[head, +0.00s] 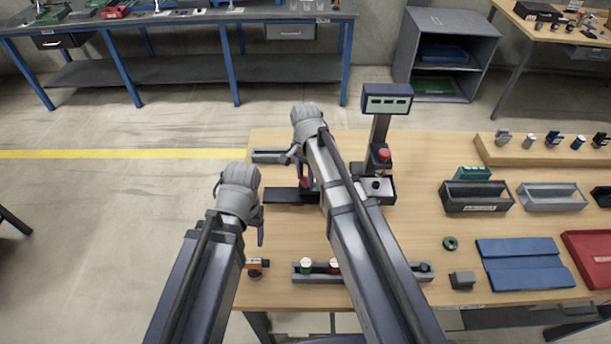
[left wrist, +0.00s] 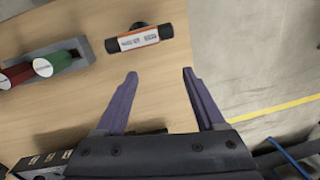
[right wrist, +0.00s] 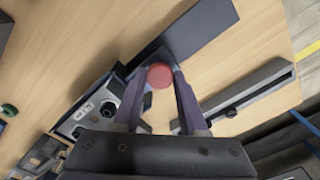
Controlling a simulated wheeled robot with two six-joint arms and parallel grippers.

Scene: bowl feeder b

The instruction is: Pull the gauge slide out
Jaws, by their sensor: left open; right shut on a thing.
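The gauge (head: 387,98) stands on the table with a display on a post above a dark base (head: 378,188). A dark flat plate (head: 283,196), apparently the gauge slide, reaches left from near the base; it also shows in the right wrist view (right wrist: 205,28). My right gripper (head: 304,180) is shut on a round red knob (right wrist: 159,76) over this plate. How the knob joins the plate is hidden by the fingers. My left gripper (left wrist: 159,73) is open and empty near the table's left edge; in the head view it hangs left of the plate.
A grey slotted bar (head: 270,156) lies behind the plate. An orange-labelled cylinder (left wrist: 138,39) lies near the front left edge, beside a grey rack (head: 303,276) with green and red cylinders. Bins (head: 475,207) stand at right.

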